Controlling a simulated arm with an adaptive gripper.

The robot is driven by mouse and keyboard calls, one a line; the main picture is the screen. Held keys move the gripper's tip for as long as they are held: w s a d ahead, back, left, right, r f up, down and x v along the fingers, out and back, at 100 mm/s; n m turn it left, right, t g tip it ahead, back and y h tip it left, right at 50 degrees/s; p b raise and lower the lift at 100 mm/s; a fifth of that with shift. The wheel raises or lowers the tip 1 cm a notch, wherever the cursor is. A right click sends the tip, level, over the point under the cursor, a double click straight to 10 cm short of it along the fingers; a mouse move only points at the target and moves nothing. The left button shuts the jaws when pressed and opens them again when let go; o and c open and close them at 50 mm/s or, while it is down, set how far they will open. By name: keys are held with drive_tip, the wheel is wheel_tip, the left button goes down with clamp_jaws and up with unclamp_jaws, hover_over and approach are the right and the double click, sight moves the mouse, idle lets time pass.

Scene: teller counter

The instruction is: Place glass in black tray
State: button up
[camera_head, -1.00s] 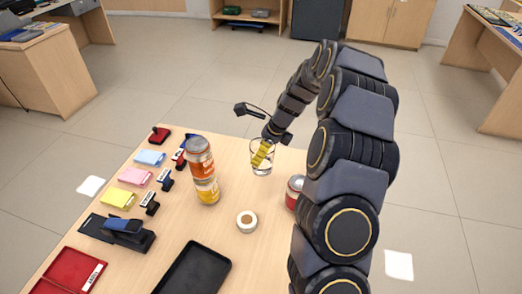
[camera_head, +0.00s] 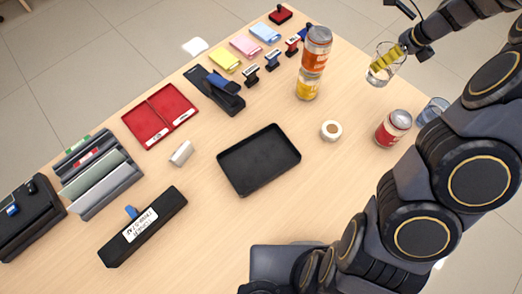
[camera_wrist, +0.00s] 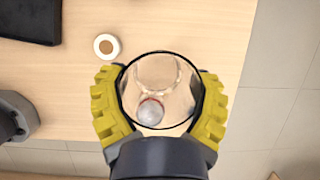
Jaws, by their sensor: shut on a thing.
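A clear drinking glass (camera_head: 379,72) is held by its sides between the yellow fingers of my gripper (camera_head: 386,62), near the table's far right edge. In the wrist view, the round rim of the glass (camera_wrist: 160,55) sits between both curved fingers of my gripper (camera_wrist: 160,95). A can top shows through the glass. The black tray (camera_head: 259,159) lies empty and flat in the middle of the table, to the left of and nearer than my gripper. A corner of the tray (camera_wrist: 32,25) shows at the upper left of the wrist view.
A tape roll (camera_head: 331,130) lies right of the tray. Two stacked cans (camera_head: 314,62) stand behind it. A red can (camera_head: 393,128) stands beside a second, bluish glass (camera_head: 433,110).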

drive_tip(key=shift+r, duration=0.55)
drive_tip(key=shift+a+r, duration=0.1)
drive_tip(key=shift+r, duration=0.2)
drive_tip(key=shift+a+f+n, duration=0.1)
drive_tip(key=shift+a+n, duration=0.4)
drive_tip(key=shift+a, duration=0.4)
drive_tip(key=s+a+n+g, duration=0.2)
drive_tip(key=a+n, duration=0.2)
drive_tip(key=a, duration=0.4)
drive_tip(key=n+g, duration=0.4)
drive_tip(key=n, duration=1)
hover_over(258, 161)
drive_tip(key=shift+g, duration=0.3)
wheel_tip(258, 161, down, 16)
drive_tip(key=shift+f, duration=0.25)
drive_tip(key=shift+f, duration=0.15)
